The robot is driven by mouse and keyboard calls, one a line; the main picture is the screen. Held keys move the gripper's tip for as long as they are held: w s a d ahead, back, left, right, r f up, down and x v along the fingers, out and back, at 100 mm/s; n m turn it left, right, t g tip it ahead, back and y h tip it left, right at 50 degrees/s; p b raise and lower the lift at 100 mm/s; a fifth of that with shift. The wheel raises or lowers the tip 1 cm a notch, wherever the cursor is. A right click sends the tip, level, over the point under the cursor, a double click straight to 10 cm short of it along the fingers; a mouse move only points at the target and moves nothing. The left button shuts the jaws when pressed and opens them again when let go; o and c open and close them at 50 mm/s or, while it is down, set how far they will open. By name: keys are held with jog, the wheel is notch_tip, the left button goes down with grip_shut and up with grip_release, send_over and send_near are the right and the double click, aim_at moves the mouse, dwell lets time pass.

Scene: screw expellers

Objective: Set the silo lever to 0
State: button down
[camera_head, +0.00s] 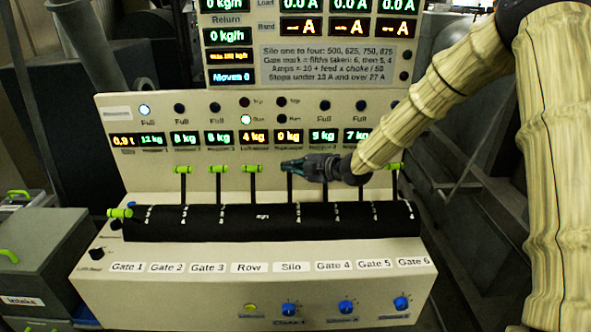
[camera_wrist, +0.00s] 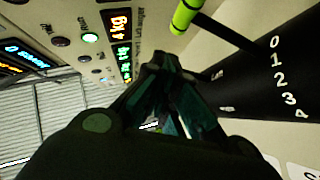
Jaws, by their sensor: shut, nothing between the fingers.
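My gripper (camera_head: 292,166) is shut and points left in the head view, level with the lever handles above the label Silo (camera_head: 291,267). The silo lever's dark stem (camera_head: 290,188) shows just below the gripper; its handle is hidden behind or by the fingers. In the wrist view my closed fingers (camera_wrist: 165,62) are in the middle. A lever with a green handle (camera_wrist: 187,16) is beyond them at the top, with a scale 0 to 4 on the black drum (camera_wrist: 262,62); I cannot tell which lever it is. Contact with the silo lever cannot be told.
The row lever handle (camera_head: 252,169) is close left of my gripper. Gate 3 (camera_head: 219,169) and gate 2 (camera_head: 182,170) stand farther left; gate 1 (camera_head: 120,213) is tilted low. Gate 6 (camera_head: 396,166) is right of my wrist. The display panel (camera_head: 270,108) rises behind.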

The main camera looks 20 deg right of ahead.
jog(key=b+v, duration=0.2)
jog(key=v, duration=0.6)
jog(key=shift+d, duration=0.6)
